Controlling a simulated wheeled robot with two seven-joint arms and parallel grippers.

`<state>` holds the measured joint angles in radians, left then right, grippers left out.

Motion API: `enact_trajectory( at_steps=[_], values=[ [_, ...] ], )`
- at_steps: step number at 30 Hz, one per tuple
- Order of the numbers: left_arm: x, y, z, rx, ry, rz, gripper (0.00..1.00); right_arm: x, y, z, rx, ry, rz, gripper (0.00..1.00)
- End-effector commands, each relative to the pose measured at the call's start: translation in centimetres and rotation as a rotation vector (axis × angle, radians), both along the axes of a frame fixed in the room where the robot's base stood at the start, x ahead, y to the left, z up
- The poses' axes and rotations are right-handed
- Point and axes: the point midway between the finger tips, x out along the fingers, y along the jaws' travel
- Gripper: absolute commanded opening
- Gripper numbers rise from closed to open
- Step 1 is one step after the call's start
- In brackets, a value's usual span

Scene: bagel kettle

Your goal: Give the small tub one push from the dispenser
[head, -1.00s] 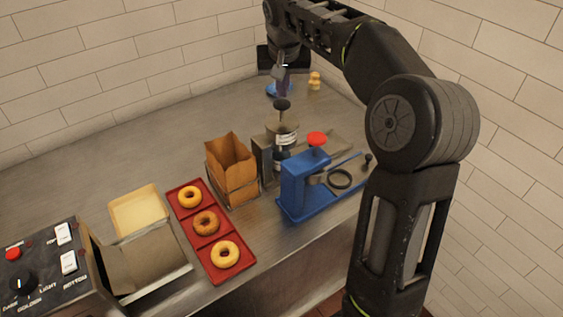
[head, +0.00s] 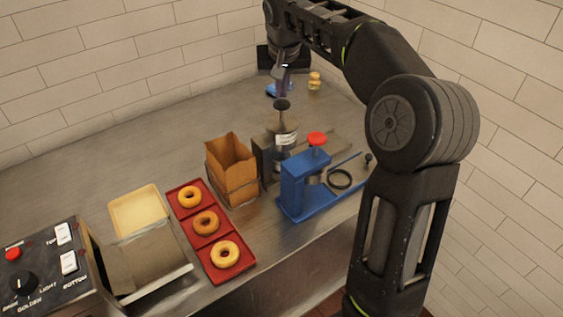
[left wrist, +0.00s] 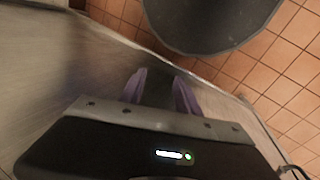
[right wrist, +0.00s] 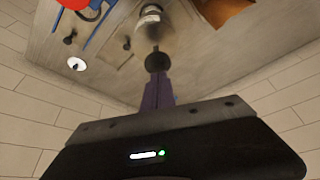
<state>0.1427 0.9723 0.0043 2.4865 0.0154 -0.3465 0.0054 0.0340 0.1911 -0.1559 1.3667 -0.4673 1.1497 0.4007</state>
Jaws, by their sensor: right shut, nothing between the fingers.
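The dispenser is a grey cylinder (head: 284,127) with a pale label and a round black knob (head: 282,104) on top. It stands upright between the paper bag and the blue press. My right gripper (head: 282,91) is shut and empty, pointing down just above the knob. In the right wrist view, the knob (right wrist: 157,61) lies right at the shut fingertips (right wrist: 160,76); I cannot tell whether they touch. I cannot make out the small tub with certainty; the dispenser's base is partly hidden. My left gripper (left wrist: 161,80) is open and empty, and shows only in the left wrist view.
A brown paper bag (head: 230,165) and a blue press (head: 296,190) with a red knob flank the dispenser. A red tray (head: 228,270) holds bagels. A control panel (head: 45,262) is at lower left. The rear left counter is clear; tiled walls close the back and right.

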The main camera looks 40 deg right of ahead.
Motion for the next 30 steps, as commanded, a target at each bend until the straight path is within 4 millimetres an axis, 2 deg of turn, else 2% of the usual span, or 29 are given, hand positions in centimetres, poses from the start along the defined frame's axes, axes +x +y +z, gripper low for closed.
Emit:
enact_trajectory(
  at_steps=[30],
  values=[
    [0.0, 0.0, -2.9, 0.000, 0.000, 0.000, 0.39, 0.0, 0.0, -3.7, 0.001, 0.001, 0.000, 0.00]
  ],
)
